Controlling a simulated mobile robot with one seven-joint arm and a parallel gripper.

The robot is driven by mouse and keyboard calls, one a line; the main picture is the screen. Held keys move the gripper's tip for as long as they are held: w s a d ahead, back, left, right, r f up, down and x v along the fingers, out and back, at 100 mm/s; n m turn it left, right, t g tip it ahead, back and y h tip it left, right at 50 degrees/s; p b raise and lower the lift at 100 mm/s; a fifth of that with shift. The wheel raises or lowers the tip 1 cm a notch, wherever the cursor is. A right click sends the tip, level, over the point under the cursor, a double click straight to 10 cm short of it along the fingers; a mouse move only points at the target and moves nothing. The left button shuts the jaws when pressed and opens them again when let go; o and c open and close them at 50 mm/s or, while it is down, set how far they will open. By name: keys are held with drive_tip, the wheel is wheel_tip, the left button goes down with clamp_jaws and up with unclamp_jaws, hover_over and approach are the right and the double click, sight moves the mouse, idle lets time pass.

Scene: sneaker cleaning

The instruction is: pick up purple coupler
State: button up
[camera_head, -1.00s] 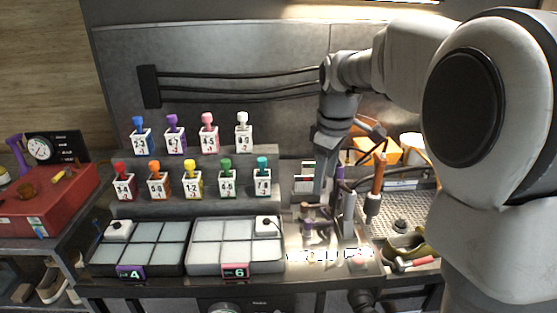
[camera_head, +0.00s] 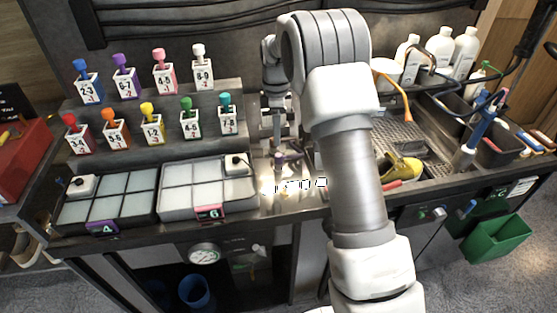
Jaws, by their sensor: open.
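A small purple-topped piece (camera_head: 280,160), likely the purple coupler, stands upright on the metal counter right of the white-celled trays. My gripper (camera_head: 278,135) points down just above and behind it, with its fingers apart. The fingers are small here, and I cannot tell whether they touch the piece. My pale arm covers the counter to the right.
Two celled trays (camera_head: 165,207) lie to the left. Behind them, a stepped rack (camera_head: 155,85) carries several numbered bottles with coloured tops, one purple. To the right are a perforated sink tray (camera_head: 420,135), a yellow-green shoe (camera_head: 402,168) and white bottles (camera_head: 440,45).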

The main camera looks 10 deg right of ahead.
sight(278, 155)
wheel_tip(278, 155, down, 6)
drive_tip(key=shift+f+p, duration=0.15)
drive_tip(key=shift+p, duration=0.15)
drive_tip(key=f, duration=0.2)
drive_tip(key=f+p, duration=0.1)
drive_tip(key=f, duration=0.1)
drive_tip(key=shift+s+d, duration=0.25)
drive_tip(key=shift+d, duration=0.05)
drive_tip(key=shift+f, duration=0.6)
drive_tip(key=shift+w, duration=0.1)
clamp_jaws()
